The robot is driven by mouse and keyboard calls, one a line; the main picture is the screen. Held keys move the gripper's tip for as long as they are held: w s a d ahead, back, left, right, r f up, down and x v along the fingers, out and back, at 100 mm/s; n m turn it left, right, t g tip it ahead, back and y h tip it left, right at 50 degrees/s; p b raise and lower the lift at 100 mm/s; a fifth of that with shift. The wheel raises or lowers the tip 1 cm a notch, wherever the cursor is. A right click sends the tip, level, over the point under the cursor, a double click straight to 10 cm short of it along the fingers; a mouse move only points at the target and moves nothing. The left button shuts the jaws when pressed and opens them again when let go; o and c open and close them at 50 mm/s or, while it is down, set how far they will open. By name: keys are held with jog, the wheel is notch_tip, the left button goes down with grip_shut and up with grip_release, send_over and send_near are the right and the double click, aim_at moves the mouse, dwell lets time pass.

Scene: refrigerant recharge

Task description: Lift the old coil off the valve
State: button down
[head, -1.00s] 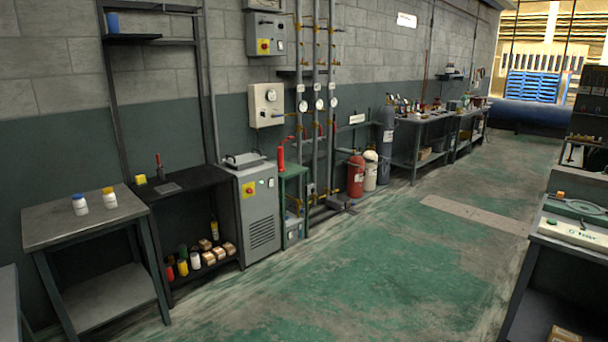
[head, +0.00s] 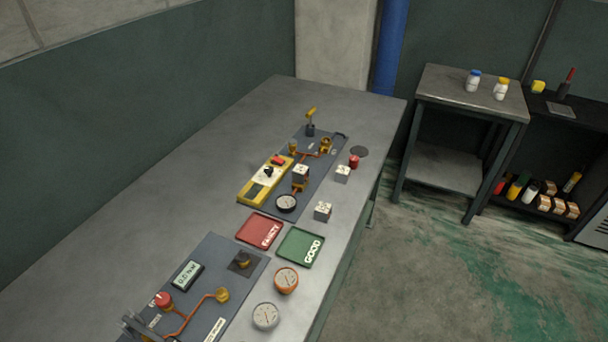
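A pale grey box-shaped coil (head: 300,172) sits on top of a brass valve (head: 300,186) on the far dark board (head: 322,180). The valve is mostly hidden beneath it. Two similar pale cubes stand apart on the bench to its right: one cube (head: 342,173) near a small red cylinder, another cube (head: 323,211) nearer to me. I cannot tell any label that marks a coil as old. A red tray (head: 252,230) lettered FAULTY and a green tray (head: 298,247) lettered GOOD lie empty between the two boards. I see no part of my gripper that I can identify.
The near board (head: 235,262) carries a display, copper pipe and red knob. Orange (head: 286,279) and grey gauges (head: 266,316) stand right of it. The bench's left side is clear.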

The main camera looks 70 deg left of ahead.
dwell(0.3)
jog(key=c, duration=0.5)
grip_release()
